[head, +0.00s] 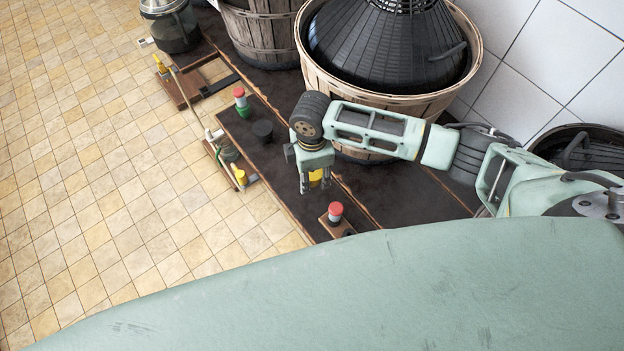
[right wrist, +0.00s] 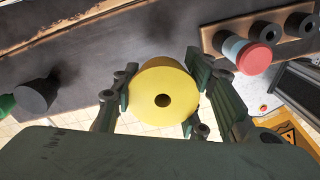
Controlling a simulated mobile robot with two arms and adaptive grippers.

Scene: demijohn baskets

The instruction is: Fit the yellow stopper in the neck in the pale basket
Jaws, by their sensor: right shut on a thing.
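My right gripper (head: 308,184) is shut on the yellow stopper (head: 316,177), low over the dark bench. In the right wrist view the stopper (right wrist: 148,80) is a round yellow piece with a dark central hole, between the fingers of the gripper (right wrist: 162,97). The pale basket (head: 314,76) is the wooden tub behind my right arm, with a black ribbed demijohn cover (head: 375,45) inside. The top of that cover is cut off by the frame edge, so its neck is not seen. My left gripper is not in view.
A red stopper (head: 335,209) stands on a wooden block in front of the gripper. A red and green stopper (head: 241,100) and a black one (head: 262,130) stand on the bench (head: 290,200) to the left. A browner basket (head: 265,38) stands beside the pale one.

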